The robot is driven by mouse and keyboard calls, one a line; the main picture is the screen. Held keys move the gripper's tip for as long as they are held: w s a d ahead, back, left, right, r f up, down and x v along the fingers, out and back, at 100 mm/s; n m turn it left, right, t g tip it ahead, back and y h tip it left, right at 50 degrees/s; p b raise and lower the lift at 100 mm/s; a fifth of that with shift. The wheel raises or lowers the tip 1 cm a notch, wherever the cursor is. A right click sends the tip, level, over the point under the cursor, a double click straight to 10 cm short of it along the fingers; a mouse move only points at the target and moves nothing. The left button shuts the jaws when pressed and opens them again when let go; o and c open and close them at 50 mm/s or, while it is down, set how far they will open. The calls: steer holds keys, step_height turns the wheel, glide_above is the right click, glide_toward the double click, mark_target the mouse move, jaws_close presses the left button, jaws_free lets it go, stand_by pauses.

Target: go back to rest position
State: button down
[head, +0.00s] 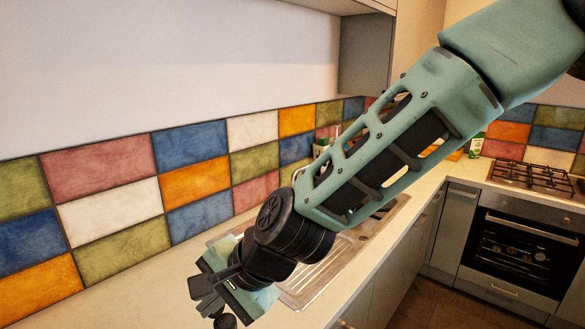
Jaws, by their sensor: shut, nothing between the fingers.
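My arm reaches from the upper right down to the lower left of the head view, over the counter. My gripper (212,303) is at its end, low in the picture, above or near the light countertop (150,280). The gripper is shut and I see nothing held in it. The fingertips are small and partly hidden by the wrist parts.
A metal sink (310,287) lies partly behind my arm. A wall of colourful tiles (105,170) runs along the back of the counter. A gas hob (535,178) and oven (520,245) stand at the right. An upper cabinet (365,55) hangs behind the arm. The counter at lower left is clear.

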steer(key=s+d+f+n+h+b, duration=0.2)
steer(key=s+d+n, duration=0.2)
steer(key=d, duration=0.5)
steer(key=s+d+f+n+g+h+b, duration=0.1)
steer(key=s+d+f+n+h+b, duration=0.1)
steer(key=s+d+n, duration=0.3)
steer(key=s+d+f+n+h+b, duration=0.3)
steer(key=s+d+f+n+b, duration=0.1)
steer(key=d, duration=0.9)
steer(key=shift+s+f+g, duration=0.2)
steer(key=shift+s+g, duration=0.1)
steer(key=shift+s, duration=0.3)
steer(key=shift+a, duration=0.2)
